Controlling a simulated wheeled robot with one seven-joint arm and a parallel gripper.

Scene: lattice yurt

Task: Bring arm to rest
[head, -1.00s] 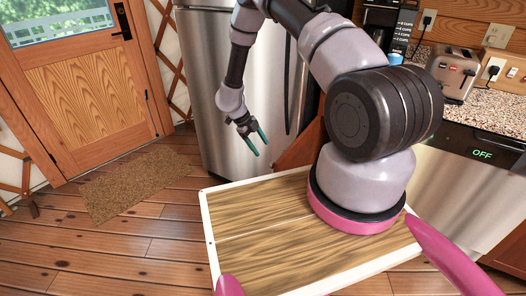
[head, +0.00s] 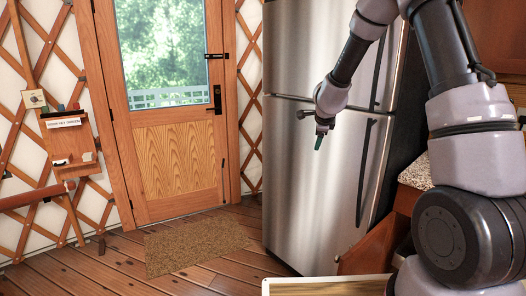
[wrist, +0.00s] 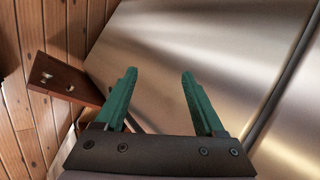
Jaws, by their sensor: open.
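My arm rises at the right of the head view and bends over toward the left. My gripper (head: 320,138) hangs in front of the stainless steel fridge (head: 305,190), pointing down, and only a small part of its green fingers shows there. In the wrist view my gripper (wrist: 158,95) has its two green fingers spread wide apart with nothing between them. The fridge's metal surface (wrist: 180,50) lies behind the fingers; I cannot tell the exact gap.
A wooden door (head: 172,155) with a window stands left of the fridge, a brown mat (head: 195,245) before it. A small wooden wall shelf (head: 72,145) hangs at the left. A speckled countertop (head: 416,172) is behind my arm.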

